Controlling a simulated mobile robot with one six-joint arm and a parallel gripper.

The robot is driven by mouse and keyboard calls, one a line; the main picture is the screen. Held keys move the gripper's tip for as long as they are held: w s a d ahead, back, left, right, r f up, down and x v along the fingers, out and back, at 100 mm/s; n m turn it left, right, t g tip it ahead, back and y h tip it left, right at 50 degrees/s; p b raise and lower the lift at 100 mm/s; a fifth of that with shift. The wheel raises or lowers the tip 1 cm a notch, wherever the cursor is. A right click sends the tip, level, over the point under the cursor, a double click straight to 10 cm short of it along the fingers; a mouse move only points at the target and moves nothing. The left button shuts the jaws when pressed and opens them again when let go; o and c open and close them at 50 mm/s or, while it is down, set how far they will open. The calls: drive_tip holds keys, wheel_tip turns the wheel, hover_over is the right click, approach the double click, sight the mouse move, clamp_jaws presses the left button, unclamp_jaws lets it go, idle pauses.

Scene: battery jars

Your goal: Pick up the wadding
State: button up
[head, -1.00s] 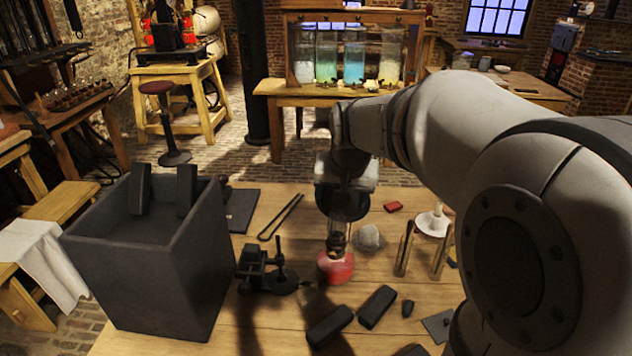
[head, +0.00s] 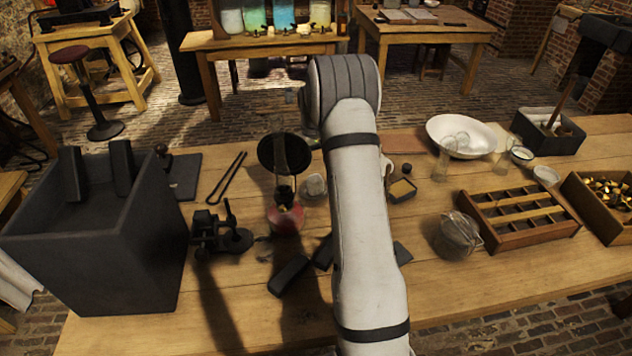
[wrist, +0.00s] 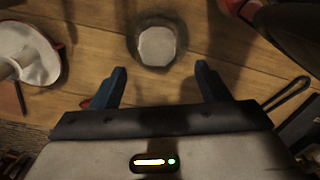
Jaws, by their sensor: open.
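The wadding (head: 314,184) appears to be the small pale lump on the wooden table, between the red-based lamp and my arm in the head view. In the wrist view a pale patch inside a darker, hazy round outline, seemingly the wadding (wrist: 157,45), lies just beyond the fingertips, roughly centred between them. My gripper (wrist: 160,68) is open, its two blue-dark fingers apart with nothing between them. In the head view my arm hides the fingers. The height of the fingers above the table is hard to tell.
The red-based lamp (head: 285,218) with a dark disc stands close left of the wadding. Tongs (head: 228,176) lie farther left. A white dish-like thing (wrist: 32,55) is at the wrist view's left. A large dark box (head: 110,250) stands at left, a wooden divided tray (head: 519,215) at right.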

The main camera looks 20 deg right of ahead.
sight(315, 178)
drive_tip(key=f, duration=0.3)
drive_tip(key=f+p, duration=0.1)
drive_tip(key=f, duration=0.3)
drive_tip(key=shift+s+d+f+p, duration=0.2)
drive_tip(key=shift+f+p, duration=0.1)
drive_tip(key=c, duration=1)
